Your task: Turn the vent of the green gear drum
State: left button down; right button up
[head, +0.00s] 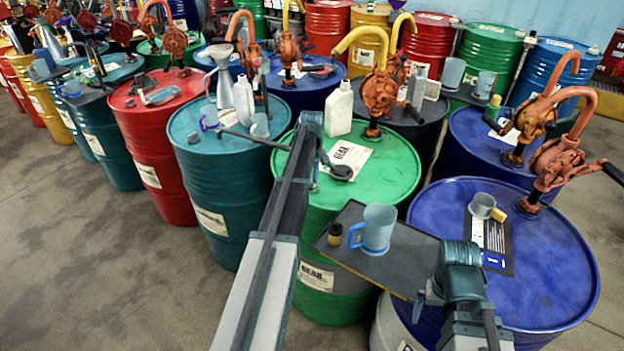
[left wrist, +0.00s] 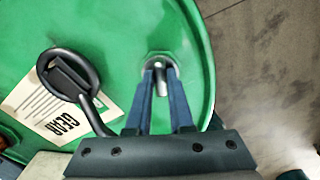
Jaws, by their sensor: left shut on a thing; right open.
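The green gear drum (head: 375,180) stands mid-picture in the head view, with its GEAR label (head: 347,155) on top. In the left wrist view the green lid (left wrist: 120,25) fills the left and middle. The vent (left wrist: 161,84) is a small pale fitting near the lid's rim. My left gripper (left wrist: 160,75) is over it, with a finger on each side, shut on the vent. In the head view my left arm hides the vent and those fingertips. My right gripper (head: 430,298) is low right of centre, near the dark board, open, its fingers only partly visible.
A dark ring-shaped tool (left wrist: 68,75) lies over the label beside my left gripper. A pump (head: 378,95) and a white bottle (head: 339,110) stand on the drum. A blue-handled jug (head: 374,228) stands on the dark board (head: 350,262). Other drums crowd around; floor is clear at left.

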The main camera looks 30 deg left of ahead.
pick_arm(q)
jog(key=m, duration=0.7)
jog(key=shift+s+a, duration=0.1)
jog(key=m, duration=0.3)
jog(key=shift+m, duration=0.4)
jog(key=shift+a+m, duration=0.1)
jog(key=shift+m, duration=1.8)
jog(key=c, duration=0.8)
grip_release()
jog(key=shift+r, duration=0.15)
